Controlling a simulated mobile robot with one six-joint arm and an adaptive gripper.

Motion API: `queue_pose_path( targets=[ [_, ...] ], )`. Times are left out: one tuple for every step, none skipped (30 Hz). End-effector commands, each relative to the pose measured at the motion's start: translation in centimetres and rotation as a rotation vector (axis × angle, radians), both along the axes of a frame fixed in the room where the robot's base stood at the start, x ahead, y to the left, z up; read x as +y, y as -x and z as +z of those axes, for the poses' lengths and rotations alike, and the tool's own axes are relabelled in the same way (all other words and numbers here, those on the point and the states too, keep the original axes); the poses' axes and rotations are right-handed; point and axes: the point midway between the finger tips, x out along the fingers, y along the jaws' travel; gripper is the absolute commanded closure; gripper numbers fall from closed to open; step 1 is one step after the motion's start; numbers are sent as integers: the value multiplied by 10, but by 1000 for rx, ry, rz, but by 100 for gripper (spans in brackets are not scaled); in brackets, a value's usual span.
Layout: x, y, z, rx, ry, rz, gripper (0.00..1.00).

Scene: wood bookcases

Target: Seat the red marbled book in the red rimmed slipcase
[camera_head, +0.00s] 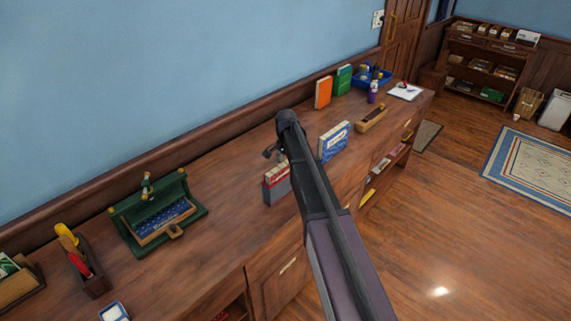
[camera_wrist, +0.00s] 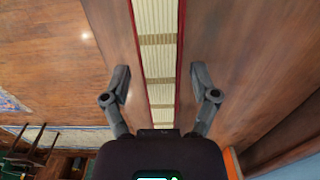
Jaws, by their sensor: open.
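In the head view a grey slipcase (camera_head: 278,192) stands upright on the wooden counter, beside my arm. A red and white part (camera_head: 276,173) shows at its top; I cannot tell there how much is the red marbled book and how much is the rim. My gripper (camera_head: 271,152) is above it, partly hidden by my arm. In the wrist view a cream, brown-banded strip with red edges (camera_wrist: 158,70) runs between the fingers. My gripper (camera_wrist: 160,82) is open, one finger on each side of the strip, with gaps.
A blue-and-white book or case (camera_head: 334,142) stands right of my arm, with a wooden holder (camera_head: 371,119) beyond. Orange (camera_head: 323,92) and green (camera_head: 342,80) books stand near the wall. A green box (camera_head: 158,214) is at left. The counter between it and the slipcase is clear.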

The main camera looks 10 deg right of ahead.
Motion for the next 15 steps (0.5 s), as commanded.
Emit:
queue_pose_path(
  targets=[
    [0, 0, 6, 0, 0, 0, 23],
    [0, 0, 8, 0, 0, 0, 23],
    [0, 0, 11, 0, 0, 0, 23],
    [0, 0, 13, 0, 0, 0, 23],
    [0, 0, 16, 0, 0, 0, 23],
    [0, 0, 19, 0, 0, 0, 23],
    [0, 0, 22, 0, 0, 0, 23],
    [0, 0, 24, 0, 0, 0, 23],
    [0, 0, 28, 0, 0, 0, 23],
    [0, 0, 30, 0, 0, 0, 23],
    [0, 0, 32, 0, 0, 0, 23],
    [0, 0, 36, 0, 0, 0, 23],
    [0, 0, 38, 0, 0, 0, 23],
    [0, 0, 41, 0, 0, 0, 23],
    [0, 0, 44, 0, 0, 0, 23]
  ],
)
